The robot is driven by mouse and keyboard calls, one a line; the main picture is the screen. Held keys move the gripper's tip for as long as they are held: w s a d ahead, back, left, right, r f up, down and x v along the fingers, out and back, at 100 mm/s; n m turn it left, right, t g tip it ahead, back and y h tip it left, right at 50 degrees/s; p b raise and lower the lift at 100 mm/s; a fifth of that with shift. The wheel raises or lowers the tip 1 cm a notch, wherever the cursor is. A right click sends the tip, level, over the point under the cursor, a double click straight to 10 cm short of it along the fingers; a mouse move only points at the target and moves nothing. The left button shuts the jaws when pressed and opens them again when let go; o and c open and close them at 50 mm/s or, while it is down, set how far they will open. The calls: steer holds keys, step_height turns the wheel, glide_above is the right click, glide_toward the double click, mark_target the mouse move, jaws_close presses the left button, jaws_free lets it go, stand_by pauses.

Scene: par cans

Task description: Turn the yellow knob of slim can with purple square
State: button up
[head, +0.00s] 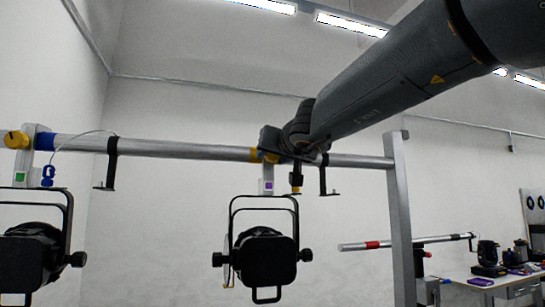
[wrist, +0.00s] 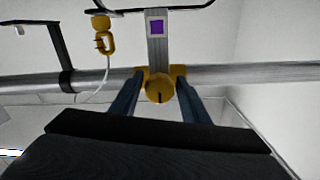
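The slim can (head: 264,262) hangs under the horizontal pipe in the head view. Its clamp bears a purple square (head: 268,186), which also shows in the wrist view (wrist: 157,27). The yellow knob (wrist: 160,89) is round with a dark slot, on the yellow clamp part against the pipe. My gripper (wrist: 160,82) has its two blue-grey fingers open, one on each side of the knob. A narrow gap seems to show beside the knob, so I see no firm grip. In the head view my gripper (head: 270,140) is at the pipe above the can and partly covers the clamp.
Another can (head: 32,262) with a green square (head: 20,177) and a yellow knob (head: 15,140) hangs at the left. A yellow safety clip (wrist: 103,35) and cable hang near my fingers. The upright post (head: 400,220) stands at the right. A cluttered workbench is beyond.

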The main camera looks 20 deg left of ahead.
steer(key=c, duration=0.7)
